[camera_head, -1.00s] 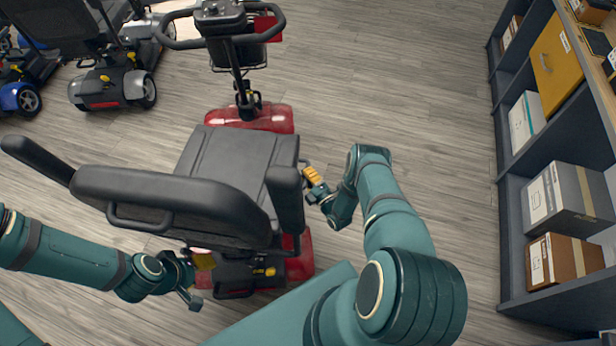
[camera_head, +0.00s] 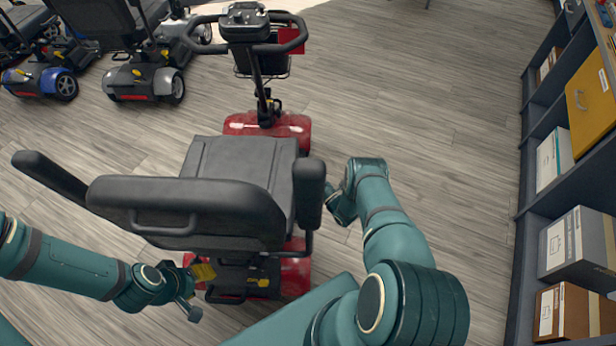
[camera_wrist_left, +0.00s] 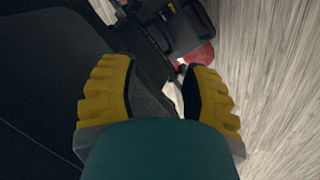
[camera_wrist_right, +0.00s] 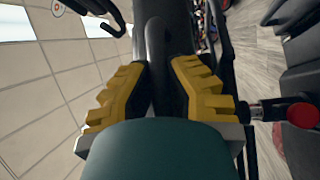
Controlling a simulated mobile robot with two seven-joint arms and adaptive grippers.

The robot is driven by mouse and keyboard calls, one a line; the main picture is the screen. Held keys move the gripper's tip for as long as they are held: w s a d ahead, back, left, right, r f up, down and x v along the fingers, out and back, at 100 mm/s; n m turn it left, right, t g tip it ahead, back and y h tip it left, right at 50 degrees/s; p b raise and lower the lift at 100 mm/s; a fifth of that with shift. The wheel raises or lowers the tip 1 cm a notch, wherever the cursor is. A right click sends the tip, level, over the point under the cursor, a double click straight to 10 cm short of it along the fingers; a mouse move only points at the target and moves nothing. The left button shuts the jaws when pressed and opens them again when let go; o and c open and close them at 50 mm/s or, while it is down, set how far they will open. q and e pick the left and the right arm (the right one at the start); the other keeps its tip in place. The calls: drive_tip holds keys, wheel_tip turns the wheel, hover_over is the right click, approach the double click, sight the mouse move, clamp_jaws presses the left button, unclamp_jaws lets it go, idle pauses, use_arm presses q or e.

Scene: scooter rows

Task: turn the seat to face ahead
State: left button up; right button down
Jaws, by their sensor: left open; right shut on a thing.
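The scooter's black seat (camera_head: 240,165) has its backrest (camera_head: 185,212) towards me and its front towards the tiller (camera_head: 258,75). The backrest sits left of the line through the red base (camera_head: 290,270), so the seat looks somewhat off straight. My right gripper (camera_wrist_right: 160,75) is shut on a black bar (camera_wrist_right: 155,45), seemingly part of the right armrest (camera_head: 308,192). In the head view that armrest hides its fingers. My left gripper (camera_head: 203,272) is open and low behind the seat; in the left wrist view (camera_wrist_left: 160,75) dark seat parts lie close to its fingers.
A shelf unit (camera_head: 530,190) with boxes stands along the right. Other scooters, one with a blue fender (camera_head: 38,80), stand at the upper left. The floor (camera_head: 430,130) between the scooter and the shelf is clear.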

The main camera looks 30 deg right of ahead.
drive_tip(key=shift+w+a, duration=0.15)
drive_tip(key=shift+w, duration=0.05)
idle(0.4)
drive_tip(key=c, duration=0.9)
unclamp_jaws()
drive_tip(key=shift+s, duration=0.25)
drive_tip(key=v, duration=1.1)
drive_tip(key=shift+s+d, duration=0.2)
drive_tip(key=shift+s, duration=0.05)
